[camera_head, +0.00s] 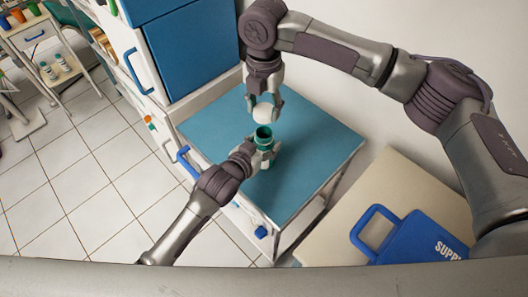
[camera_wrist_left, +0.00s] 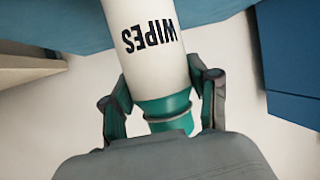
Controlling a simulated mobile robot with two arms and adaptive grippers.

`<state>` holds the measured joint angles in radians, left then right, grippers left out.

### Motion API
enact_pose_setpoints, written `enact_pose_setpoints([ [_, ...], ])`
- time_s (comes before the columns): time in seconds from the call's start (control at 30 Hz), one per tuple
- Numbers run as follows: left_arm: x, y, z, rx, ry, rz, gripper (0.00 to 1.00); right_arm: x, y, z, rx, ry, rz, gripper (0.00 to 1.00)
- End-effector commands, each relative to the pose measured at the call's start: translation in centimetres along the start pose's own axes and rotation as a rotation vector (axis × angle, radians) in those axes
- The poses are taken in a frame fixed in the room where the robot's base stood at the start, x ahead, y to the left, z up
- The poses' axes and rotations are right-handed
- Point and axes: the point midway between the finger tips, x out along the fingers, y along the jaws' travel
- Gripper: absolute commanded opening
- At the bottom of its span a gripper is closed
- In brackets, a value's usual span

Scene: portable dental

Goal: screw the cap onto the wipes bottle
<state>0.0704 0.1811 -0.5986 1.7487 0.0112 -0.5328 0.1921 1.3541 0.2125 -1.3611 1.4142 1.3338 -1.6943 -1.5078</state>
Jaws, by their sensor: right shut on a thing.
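The blue cabinet top (camera_head: 318,146) is otherwise clear. A tall cabinet with blue doors (camera_head: 190,50) rises behind it. A blue supply case (camera_head: 415,240) lies on a beige surface (camera_head: 330,236) at the lower right. A cart with bottles (camera_head: 48,55) stands far left.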

Motion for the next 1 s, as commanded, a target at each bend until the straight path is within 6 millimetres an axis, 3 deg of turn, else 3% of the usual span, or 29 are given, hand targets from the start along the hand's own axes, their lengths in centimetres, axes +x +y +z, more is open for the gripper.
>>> enact_pose_setpoints([
  [0.03, 0.0, 0.0, 0.0, 0.0, 0.0, 0.0, 0.46, 0.0, 0.0, 0.0, 0.0, 0.0, 0.0, 0.36],
  [0.3, 0.0, 0.0, 0.0, 0.0, 0.0, 0.0, 0.01, 0.0, 0.0, 0.0, 0.0, 0.0, 0.0, 0.36],
  [0.47, 0.0, 0.0, 0.0, 0.0, -0.001, 0.0, 0.0, 0.3, 0.0, 0.0, 0.0, 0.001, 0.0, 0.36],
  [0.8, 0.0, 0.0, 0.0, 0.0, -0.001, 0.0, 0.0, 4.8, 0.0, -0.1, 0.001, 0.001, -0.002, 0.36],
  [1.0, 0.0, 0.0, 0.0, 0.0, -0.001, 0.0, 0.0, 5.0, 0.0, 0.0, 0.0, -0.001, 0.0, 0.36],
])
